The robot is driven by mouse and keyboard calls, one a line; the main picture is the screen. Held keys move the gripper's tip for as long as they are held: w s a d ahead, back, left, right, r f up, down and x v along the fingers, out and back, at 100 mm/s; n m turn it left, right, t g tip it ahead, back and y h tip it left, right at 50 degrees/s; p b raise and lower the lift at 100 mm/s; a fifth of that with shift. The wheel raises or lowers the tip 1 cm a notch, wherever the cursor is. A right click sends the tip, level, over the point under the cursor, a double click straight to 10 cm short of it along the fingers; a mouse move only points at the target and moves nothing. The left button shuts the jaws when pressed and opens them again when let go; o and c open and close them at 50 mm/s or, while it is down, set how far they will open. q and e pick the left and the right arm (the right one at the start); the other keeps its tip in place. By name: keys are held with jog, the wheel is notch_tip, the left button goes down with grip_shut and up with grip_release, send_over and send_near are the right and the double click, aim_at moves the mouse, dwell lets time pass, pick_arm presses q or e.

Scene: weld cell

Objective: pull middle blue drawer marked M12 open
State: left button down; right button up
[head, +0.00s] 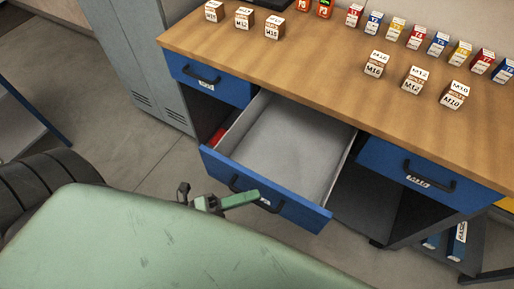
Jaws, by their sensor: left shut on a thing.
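The middle blue drawer (220,164) under the wooden bench is pulled well out, and its grey inside looks empty. Its dark handle (272,207) is on the blue front, partly covered by my left gripper. The drawer's label is mostly hidden, so I cannot read it. My left gripper (250,198), with a green finger showing, is at the front of this drawer and shut on the handle. My right gripper is not in view.
A closed blue drawer (215,84) is at the left and another (416,168) at the right. Small labelled boxes (413,80) stand on the bench top (310,75). A grey locker (135,55) stands at the left. A large green surface (130,245) fills the foreground.

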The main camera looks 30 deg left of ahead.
pick_arm(q)
jog(key=shift+s, duration=0.3)
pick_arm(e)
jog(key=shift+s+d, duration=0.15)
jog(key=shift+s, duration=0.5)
pick_arm(q)
jog(key=c, duration=1.7)
grip_release()
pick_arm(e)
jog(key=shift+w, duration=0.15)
